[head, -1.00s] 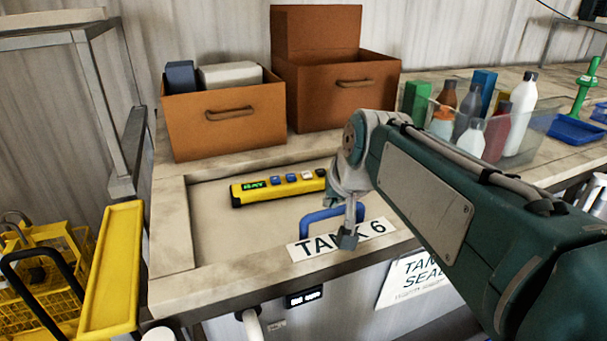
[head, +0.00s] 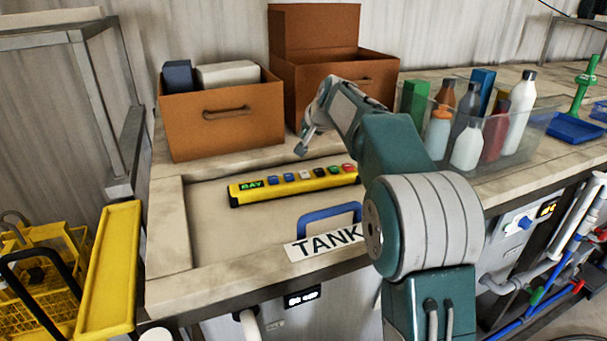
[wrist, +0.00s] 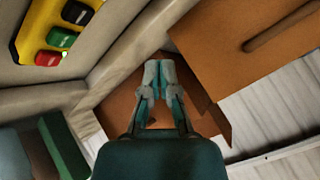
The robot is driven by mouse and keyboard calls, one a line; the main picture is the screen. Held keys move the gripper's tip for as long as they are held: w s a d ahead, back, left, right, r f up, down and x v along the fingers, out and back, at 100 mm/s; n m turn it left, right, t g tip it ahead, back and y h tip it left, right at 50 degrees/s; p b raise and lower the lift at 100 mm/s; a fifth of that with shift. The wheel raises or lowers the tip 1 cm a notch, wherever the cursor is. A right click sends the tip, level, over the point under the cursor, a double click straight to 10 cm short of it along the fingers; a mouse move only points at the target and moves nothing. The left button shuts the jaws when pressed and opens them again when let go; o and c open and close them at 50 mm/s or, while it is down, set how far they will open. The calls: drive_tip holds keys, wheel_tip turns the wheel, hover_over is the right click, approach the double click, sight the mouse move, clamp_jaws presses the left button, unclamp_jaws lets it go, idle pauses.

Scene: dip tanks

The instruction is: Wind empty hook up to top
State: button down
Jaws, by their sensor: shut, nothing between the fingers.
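A yellow control box (head: 293,186) with a green-lit BAY display and a row of coloured buttons lies on the recessed tank lid (head: 215,222). In the wrist view its end (wrist: 62,32) shows black, green and red buttons at the upper left. My gripper (head: 301,150) is above and behind the control box, apart from it, near the brown boxes. In the wrist view my gripper (wrist: 159,68) has its fingertips together with nothing between them. No hook is in view.
An open brown box (head: 225,125) and a taller brown box (head: 345,90) stand behind the lid. A clear tub (head: 530,130) of bottles stands to the right. A blue handle (head: 328,212) and a TANK label (head: 318,244) are at the lid's front.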

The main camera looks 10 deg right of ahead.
sight(305, 174)
drive_tip(key=shift+w+d+f, duration=0.15)
drive_tip(key=shift+w, duration=0.2)
drive_tip(key=shift+f, duration=4.4)
drive_tip(key=shift+s+f, duration=0.1)
drive_tip(key=shift+f, duration=0.25)
